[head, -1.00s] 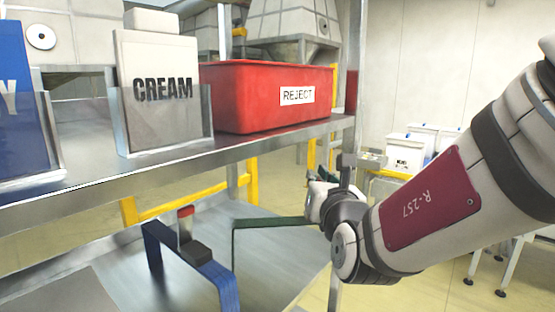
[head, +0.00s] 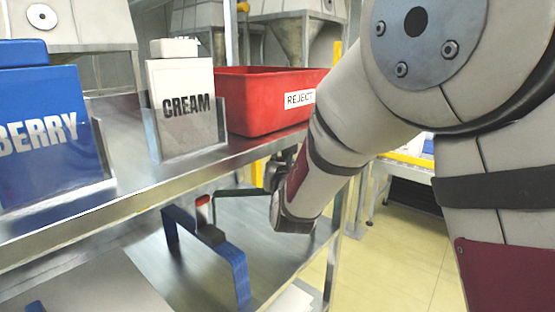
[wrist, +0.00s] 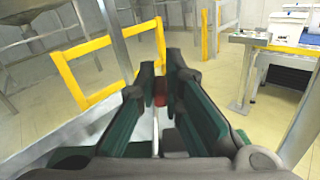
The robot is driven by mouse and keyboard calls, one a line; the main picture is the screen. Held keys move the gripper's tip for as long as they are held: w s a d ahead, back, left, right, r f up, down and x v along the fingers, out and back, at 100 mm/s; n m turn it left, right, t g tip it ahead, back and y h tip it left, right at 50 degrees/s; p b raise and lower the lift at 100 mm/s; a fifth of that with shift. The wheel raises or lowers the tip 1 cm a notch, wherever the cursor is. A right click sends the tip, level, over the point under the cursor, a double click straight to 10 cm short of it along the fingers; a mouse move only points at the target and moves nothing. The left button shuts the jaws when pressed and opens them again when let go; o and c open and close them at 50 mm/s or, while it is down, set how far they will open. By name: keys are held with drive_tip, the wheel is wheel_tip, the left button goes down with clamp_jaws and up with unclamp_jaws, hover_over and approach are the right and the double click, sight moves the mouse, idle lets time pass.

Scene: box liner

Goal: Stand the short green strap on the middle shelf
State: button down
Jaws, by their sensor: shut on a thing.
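Above are a blue BERRY carton (head: 40,135), a CREAM carton (head: 180,85) and a red REJECT bin (head: 260,85). Yellow rails (wrist: 85,45) stand beyond.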

drive_tip(key=shift+w+a, duration=0.35)
drive_tip(key=shift+a, duration=0.15)
drive_tip(key=shift+d+f, duration=0.1)
drive_tip(key=shift+f, duration=0.25)
drive_tip(key=c, duration=1.7)
unclamp_jaws()
drive_tip(key=shift+f, duration=0.1)
drive_tip(key=shift+s, duration=0.1)
